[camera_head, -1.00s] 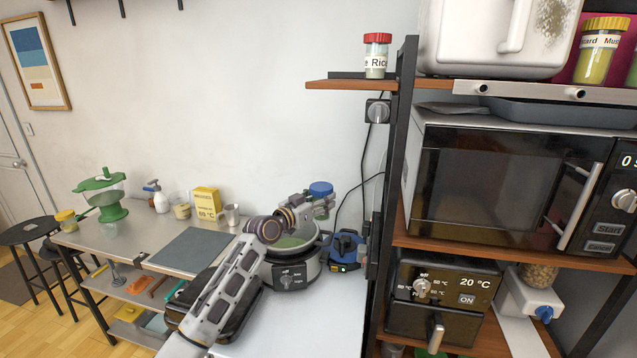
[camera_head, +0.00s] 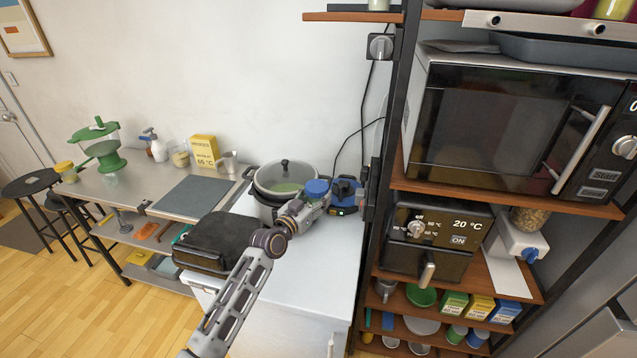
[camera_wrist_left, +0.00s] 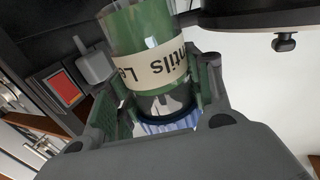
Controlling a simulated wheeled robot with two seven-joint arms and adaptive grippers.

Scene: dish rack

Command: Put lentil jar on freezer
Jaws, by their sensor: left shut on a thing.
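The lentil jar is held by my left gripper (camera_head: 316,200). Its blue lid (camera_head: 317,187) shows in the head view, but the gripper hides most of its body. In the left wrist view, the green-tinted jar (camera_wrist_left: 148,35) has a cream "Lentils" label, upside down in the picture, and the blue lid below. My left gripper's fingers (camera_wrist_left: 160,90) are closed around it. The white freezer (camera_head: 285,300) has a flat top under the jar. I cannot tell whether the jar touches it. My right gripper is not in view.
A pot-like cooker (camera_head: 284,180) stands behind and left of the jar. A blue device (camera_head: 346,193) is close on its right. A black appliance (camera_head: 215,243) sits at the left. The shelf rack (camera_head: 395,130) rises at the right. The freezer's front top is clear.

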